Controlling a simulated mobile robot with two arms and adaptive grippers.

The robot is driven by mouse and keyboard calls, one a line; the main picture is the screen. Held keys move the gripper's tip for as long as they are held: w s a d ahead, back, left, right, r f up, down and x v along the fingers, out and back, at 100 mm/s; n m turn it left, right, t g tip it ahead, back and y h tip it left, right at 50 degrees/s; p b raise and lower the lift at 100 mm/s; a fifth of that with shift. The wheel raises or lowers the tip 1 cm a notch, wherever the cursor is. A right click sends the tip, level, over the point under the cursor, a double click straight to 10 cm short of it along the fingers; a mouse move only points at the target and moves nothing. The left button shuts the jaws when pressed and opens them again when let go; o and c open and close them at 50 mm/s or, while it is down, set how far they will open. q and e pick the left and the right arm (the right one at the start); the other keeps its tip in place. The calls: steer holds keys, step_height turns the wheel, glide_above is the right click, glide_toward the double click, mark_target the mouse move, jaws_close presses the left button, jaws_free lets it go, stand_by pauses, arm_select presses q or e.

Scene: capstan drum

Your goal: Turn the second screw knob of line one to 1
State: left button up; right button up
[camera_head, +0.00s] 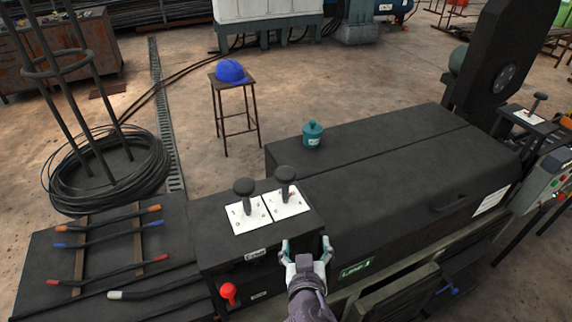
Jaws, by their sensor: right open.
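Two dark screw knobs stand on white numbered plates on top of the black machine: a left knob (243,188) and a right knob (286,176). The left plate (249,221) and right plate (288,205) carry small marks, too small to read surely. A green label reading LINE-1 (356,269) is on the machine's front. My right gripper (306,246) is open and empty, its fingers pointing away from me. In the picture it is just below the right plate, apart from both knobs. My left gripper is not in view.
A red knob (228,291) sticks out of the front panel below the plates. A teal pot (313,134) stands on the black cover (400,160). Another knob (539,98) is at far right. Cables (110,240) lie on the left. A stool with a blue helmet (231,71) stands behind.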

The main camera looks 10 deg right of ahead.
mark_target(286, 181)
steer(key=w+a+r+m+t, duration=0.1)
steer(key=a+r+t, duration=0.3)
steer(key=r, duration=0.5)
steer(key=p+x, duration=0.5)
steer(key=x, duration=0.8)
steer(key=shift+a+r, duration=0.15)
steer(key=shift+w+d, duration=0.2)
steer(key=shift+w, duration=0.45)
steer(key=c, duration=1.2)
